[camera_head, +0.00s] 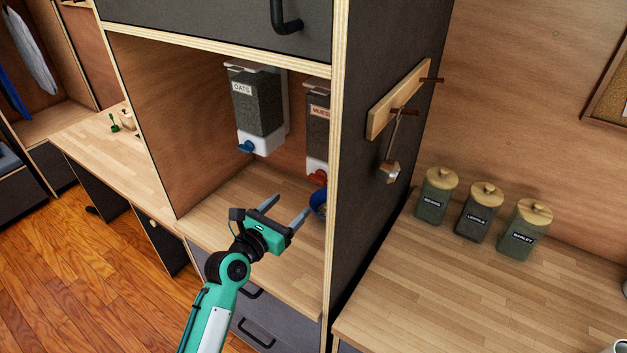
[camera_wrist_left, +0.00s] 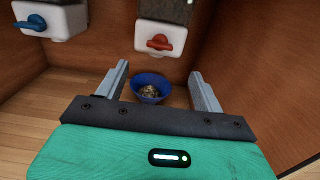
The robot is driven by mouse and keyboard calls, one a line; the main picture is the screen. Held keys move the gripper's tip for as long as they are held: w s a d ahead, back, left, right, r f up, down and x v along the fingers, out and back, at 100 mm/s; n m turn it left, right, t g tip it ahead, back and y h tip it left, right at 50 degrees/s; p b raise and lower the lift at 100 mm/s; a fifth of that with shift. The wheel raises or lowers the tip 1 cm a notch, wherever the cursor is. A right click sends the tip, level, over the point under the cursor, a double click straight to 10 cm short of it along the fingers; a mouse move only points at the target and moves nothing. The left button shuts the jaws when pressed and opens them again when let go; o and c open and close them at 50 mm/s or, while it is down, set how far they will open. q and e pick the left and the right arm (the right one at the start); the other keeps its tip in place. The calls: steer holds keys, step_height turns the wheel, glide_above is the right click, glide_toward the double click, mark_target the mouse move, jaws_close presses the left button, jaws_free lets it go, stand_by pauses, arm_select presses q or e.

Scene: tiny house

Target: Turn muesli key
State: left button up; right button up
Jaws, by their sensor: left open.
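The muesli dispenser (camera_head: 317,130) hangs at the back of the open niche, partly hidden by the niche's right side panel. Its red key (camera_head: 318,177) sits low on the white spout; the red key (camera_wrist_left: 160,42) also shows at the top middle of the left wrist view. A blue bowl (camera_wrist_left: 151,88) with some contents stands below it; part of the bowl (camera_head: 318,201) shows in the head view. My left gripper (camera_head: 288,208) is open and empty in the niche, in front of and below the red key, apart from it. My right gripper is not in view.
The oats dispenser (camera_head: 259,110) with a blue key (camera_head: 246,147) hangs left of the muesli one. The side panel (camera_head: 366,190) bounds the niche on the right. Several labelled canisters (camera_head: 479,212) stand on the right counter. The niche floor left of my gripper is clear.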

mark_target(315, 180)
arm_select(q)
steer(key=p+x, duration=0.2)
steer(key=x, duration=0.8)
steer(key=shift+w+d+r, duration=0.1)
steer(key=shift+w+d, duration=0.4)
steer(key=shift+w, duration=0.25)
steer(key=c, duration=1)
